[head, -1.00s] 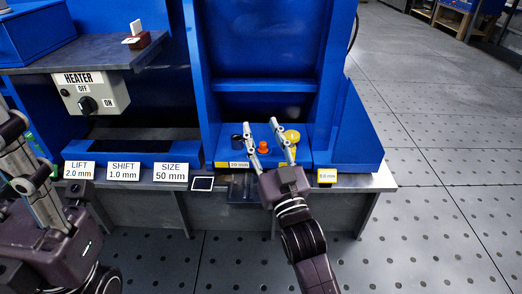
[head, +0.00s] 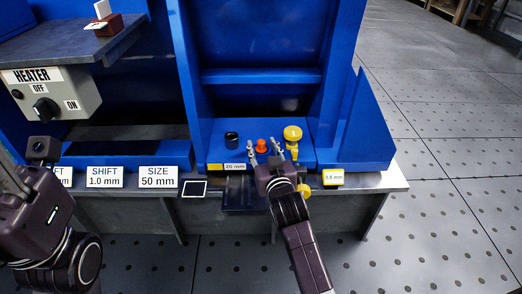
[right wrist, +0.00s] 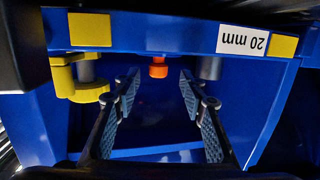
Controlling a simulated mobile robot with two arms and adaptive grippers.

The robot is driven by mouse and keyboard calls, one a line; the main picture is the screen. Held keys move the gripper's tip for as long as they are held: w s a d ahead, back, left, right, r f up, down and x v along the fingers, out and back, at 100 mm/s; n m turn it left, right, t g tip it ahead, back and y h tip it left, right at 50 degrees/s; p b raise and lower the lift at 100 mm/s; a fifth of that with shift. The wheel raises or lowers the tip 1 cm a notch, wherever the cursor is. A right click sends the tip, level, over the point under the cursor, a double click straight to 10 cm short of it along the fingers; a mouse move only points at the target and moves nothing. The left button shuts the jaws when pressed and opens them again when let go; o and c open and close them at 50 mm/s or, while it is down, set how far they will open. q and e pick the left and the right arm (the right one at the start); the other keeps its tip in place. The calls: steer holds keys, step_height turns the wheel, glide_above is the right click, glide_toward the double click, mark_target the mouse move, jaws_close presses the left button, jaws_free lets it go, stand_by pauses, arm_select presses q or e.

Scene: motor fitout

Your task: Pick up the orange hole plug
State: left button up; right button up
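The orange hole plug (head: 261,146) stands on the blue ledge between a black cylindrical part and a yellow part. It also shows in the right wrist view (right wrist: 158,67), centred beyond the fingertips. My right gripper (head: 264,152) is open and empty, with one finger on either side of the plug in the head view. In the right wrist view my right gripper (right wrist: 159,80) has its blue-padded fingers spread wide, and the plug lies between their lines. Contact is not visible. My left gripper (head: 10,172) is partly cut off at the left edge, so its opening is unclear.
The black part (head: 232,140) and the yellow part (head: 293,137) stand close on either side of the plug. A "20 mm" label (head: 235,167) is on the ledge front. A blue upright frame (head: 190,80) rises at the left. Open floor lies right.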

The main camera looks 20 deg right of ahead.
mark_target(262, 143)
steer(key=shift+w+d+f+b, duration=0.1)
steer(key=shift+w+f+b, duration=0.1)
steer(key=shift+w+b, duration=0.25)
steer(key=shift+w+d+f+b, duration=0.1)
steer(key=shift+w+f+b, duration=0.1)
steer(key=shift+w, duration=0.95)
steer(key=shift+r, duration=0.1)
steer(key=shift+c, duration=0.4)
jaws_close()
